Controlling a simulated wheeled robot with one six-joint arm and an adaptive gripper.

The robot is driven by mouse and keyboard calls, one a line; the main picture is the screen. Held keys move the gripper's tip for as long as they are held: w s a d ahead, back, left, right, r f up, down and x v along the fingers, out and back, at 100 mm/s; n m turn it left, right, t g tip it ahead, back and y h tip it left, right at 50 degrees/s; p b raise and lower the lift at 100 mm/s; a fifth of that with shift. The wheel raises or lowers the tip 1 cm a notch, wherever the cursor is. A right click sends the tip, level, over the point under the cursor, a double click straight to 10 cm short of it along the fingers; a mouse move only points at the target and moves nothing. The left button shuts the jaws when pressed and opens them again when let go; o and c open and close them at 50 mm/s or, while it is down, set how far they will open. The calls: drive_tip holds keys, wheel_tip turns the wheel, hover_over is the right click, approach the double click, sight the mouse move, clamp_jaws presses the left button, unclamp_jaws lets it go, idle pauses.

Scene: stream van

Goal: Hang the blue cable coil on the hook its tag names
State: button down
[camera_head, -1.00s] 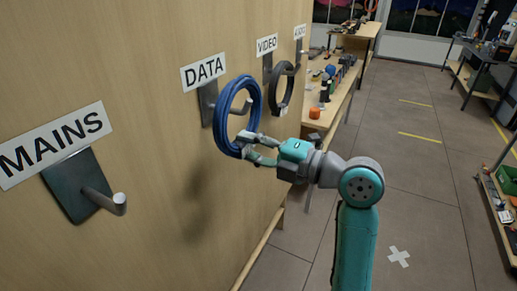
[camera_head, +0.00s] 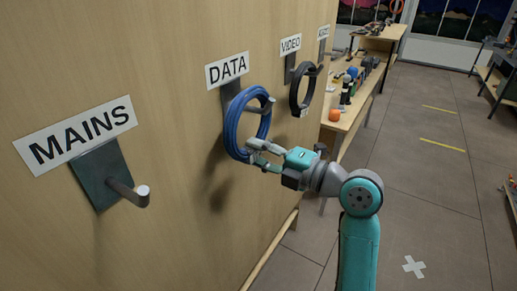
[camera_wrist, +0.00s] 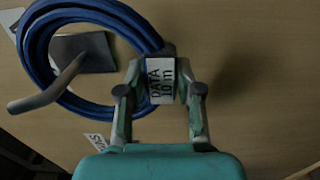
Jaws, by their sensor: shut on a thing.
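The blue cable coil (camera_head: 232,126) is at the DATA hook (camera_head: 263,105) on the wooden wall. The hook's peg passes through the ring, and its tip shows in front of the coil's right edge. In the wrist view the coil (camera_wrist: 40,50) surrounds the hook's plate (camera_wrist: 95,52), and the peg points lower left across the ring. A white tag (camera_wrist: 160,80) reading "DATA 10 m" sits between the fingers. My gripper (camera_head: 254,151) is shut on the coil's lower right side. Whether the coil rests on the peg is unclear.
The empty MAINS hook (camera_head: 125,185) sticks out at left. A black coil (camera_head: 302,92) hangs on the VIDEO hook behind. The AUDIO sign (camera_head: 323,38) is farther back. A bench (camera_head: 352,115) with several items runs along the wall. The floor to the right is open.

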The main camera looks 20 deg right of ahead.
drive_tip(key=c, duration=0.7)
unclamp_jaws()
drive_tip(key=shift+s, duration=0.1)
drive_tip(key=v, duration=2)
